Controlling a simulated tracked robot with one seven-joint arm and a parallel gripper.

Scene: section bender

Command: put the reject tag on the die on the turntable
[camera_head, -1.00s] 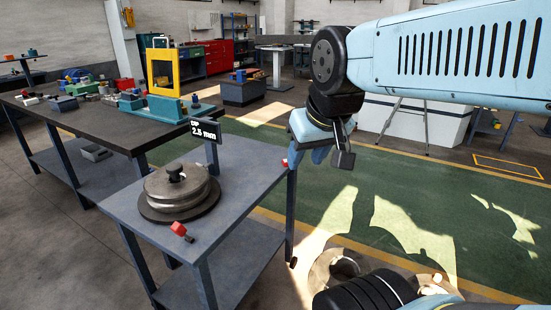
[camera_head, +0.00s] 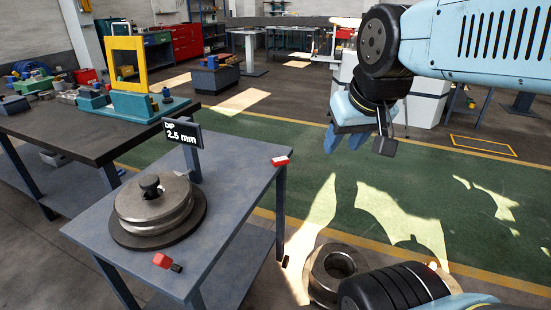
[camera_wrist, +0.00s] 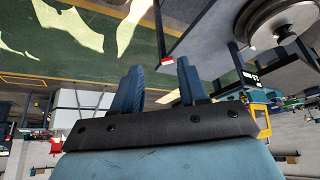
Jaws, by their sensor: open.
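The die (camera_head: 153,208) is a round grey metal disc with a dark knob on top. It sits on the dark turntable (camera_head: 195,222) on the small grey table, and it also shows at the upper right of the wrist view (camera_wrist: 270,22). A red piece with a black end (camera_head: 163,261) lies near the front edge. A red-and-white piece (camera_head: 281,160) lies at the far right corner. I cannot tell which is the reject tag. My gripper (camera_head: 347,138) is open and empty, right of the table; the wrist view shows its blue fingers apart (camera_wrist: 160,82).
A display reading 2.5 mm (camera_head: 182,138) stands behind the turntable. A dark workbench (camera_head: 75,140) with a yellow-framed machine (camera_head: 127,58) is at left. A ring-shaped metal part (camera_head: 325,272) stands low right of the table. The green floor (camera_head: 420,190) is mostly clear.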

